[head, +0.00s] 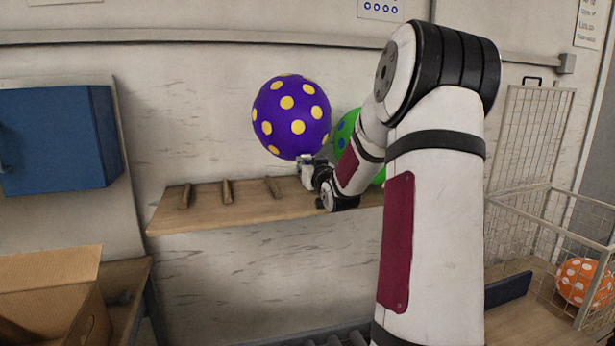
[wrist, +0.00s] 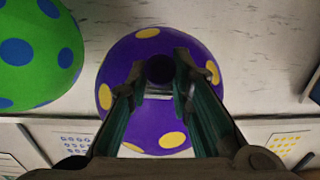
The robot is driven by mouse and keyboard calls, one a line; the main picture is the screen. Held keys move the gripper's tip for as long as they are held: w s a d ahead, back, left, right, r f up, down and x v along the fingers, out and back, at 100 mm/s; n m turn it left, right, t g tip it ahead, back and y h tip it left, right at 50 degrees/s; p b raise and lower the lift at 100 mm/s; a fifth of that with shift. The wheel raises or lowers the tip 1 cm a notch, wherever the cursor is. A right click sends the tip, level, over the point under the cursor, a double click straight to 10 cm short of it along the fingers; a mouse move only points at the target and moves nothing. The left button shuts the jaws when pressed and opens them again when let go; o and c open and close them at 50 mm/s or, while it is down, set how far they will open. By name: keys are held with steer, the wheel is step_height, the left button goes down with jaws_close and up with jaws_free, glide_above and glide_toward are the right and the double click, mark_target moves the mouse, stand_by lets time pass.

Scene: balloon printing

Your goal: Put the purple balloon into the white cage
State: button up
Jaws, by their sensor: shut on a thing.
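The purple balloon (head: 291,116) with yellow dots is above the wooden wall shelf in the head view, at the tip of my gripper (head: 307,163). My gripper is shut on the lower part of the balloon. In the wrist view the balloon (wrist: 150,122) fills the middle, and the fingers (wrist: 172,72) close around a dark round piece on it. The white wire cage (head: 545,215) stands at the right, with an orange balloon (head: 582,281) with white dots inside it. Part of the cage is hidden behind my arm.
A green balloon (head: 345,132) with blue dots stands by the shelf (head: 230,212), partly behind my arm; it also shows in the wrist view (wrist: 35,55). Wooden pegs lie on the shelf. A blue cabinet (head: 60,140) and a cardboard box (head: 45,290) are at the left.

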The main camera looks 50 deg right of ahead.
mark_target(304, 148)
steer(key=shift+r+p, duration=1.05)
steer(key=shift+r, duration=1.1)
